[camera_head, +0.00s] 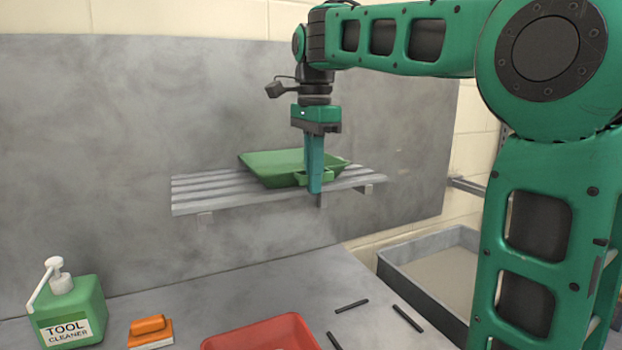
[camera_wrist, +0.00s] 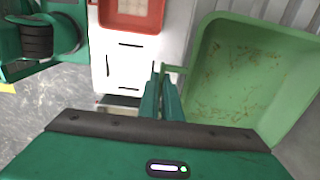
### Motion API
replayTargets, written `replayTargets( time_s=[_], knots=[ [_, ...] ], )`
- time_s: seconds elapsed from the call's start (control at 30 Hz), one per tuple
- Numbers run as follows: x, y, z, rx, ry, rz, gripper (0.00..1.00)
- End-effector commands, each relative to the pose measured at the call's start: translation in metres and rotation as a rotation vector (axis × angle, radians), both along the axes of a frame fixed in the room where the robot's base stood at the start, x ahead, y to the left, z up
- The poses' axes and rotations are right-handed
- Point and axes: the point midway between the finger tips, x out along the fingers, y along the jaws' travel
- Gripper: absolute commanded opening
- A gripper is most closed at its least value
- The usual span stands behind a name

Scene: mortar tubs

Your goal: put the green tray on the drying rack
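The green tray (camera_head: 275,165) is at the drying rack (camera_head: 205,197), a grey slatted shelf on the wall. It lies over the slats; I cannot tell whether its whole base touches them. My gripper (camera_head: 315,188) points down at the tray's front edge, by its small handle. In the wrist view the tray (camera_wrist: 235,75) fills the right side, with brownish specks inside. The gripper's fingers (camera_wrist: 160,75) are close together at the handle and look shut on it. The exact contact is partly hidden. Rack slats (camera_wrist: 300,12) show beyond the tray.
On the grey bench below are a green tool cleaner bottle (camera_head: 75,305), an orange block-shaped tool (camera_head: 150,332), a red tray (camera_head: 262,335) and several dark rods (camera_head: 351,305). A grey tub (camera_head: 400,277) stands at right. The rack's left part is bare.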

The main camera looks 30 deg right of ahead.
Motion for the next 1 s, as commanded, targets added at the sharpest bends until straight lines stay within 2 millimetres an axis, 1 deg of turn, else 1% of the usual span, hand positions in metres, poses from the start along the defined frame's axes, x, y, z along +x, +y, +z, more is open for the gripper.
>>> replayTargets(
  time_s=[0.03,0.1,0.73,0.97,1.0],
  knots=[
    [0.0,0.0,0.0,0.0,0.0,0.001,0.09],
    [0.0,0.0,0.0,0.0,0.0,0.0,0.23],
    [0.001,-0.002,0.003,0.0,0.001,-0.005,0.23],
    [0.001,-0.002,0.028,0.002,-0.002,-0.004,0.23],
    [0.001,0.0,0.036,0.004,-0.004,0.0,0.23]
  ],
)
